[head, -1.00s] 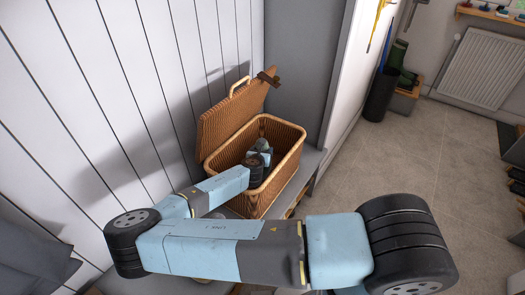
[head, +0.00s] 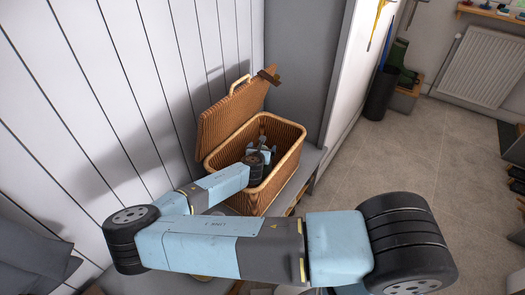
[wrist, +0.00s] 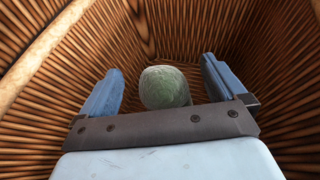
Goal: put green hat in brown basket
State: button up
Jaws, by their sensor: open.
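The brown basket (head: 285,180) is a wicker box with its lid (head: 228,115) raised, standing on a bench. My gripper (head: 263,141) reaches down inside it. In the wrist view the ribbed wicker walls of the basket (wrist: 270,60) surround my gripper (wrist: 162,78). The jaws are open. The green hat (wrist: 165,87), a pale green rounded shape, shows between the two fingers, with a visible gap on each side. Its lower part is hidden behind the gripper's palm. I cannot make out the hat in the head view.
A white panelled wall (head: 150,80) rises behind and left of the basket. A grey panel (head: 295,75) stands behind it. Grey cushions (head: 30,255) lie at the lower left. The tiled floor (head: 420,165) to the right is clear, with a radiator (head: 486,68) beyond.

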jog(key=v, duration=1.2)
jog(key=shift+d+r, duration=0.15)
jog(key=shift+d, duration=0.05)
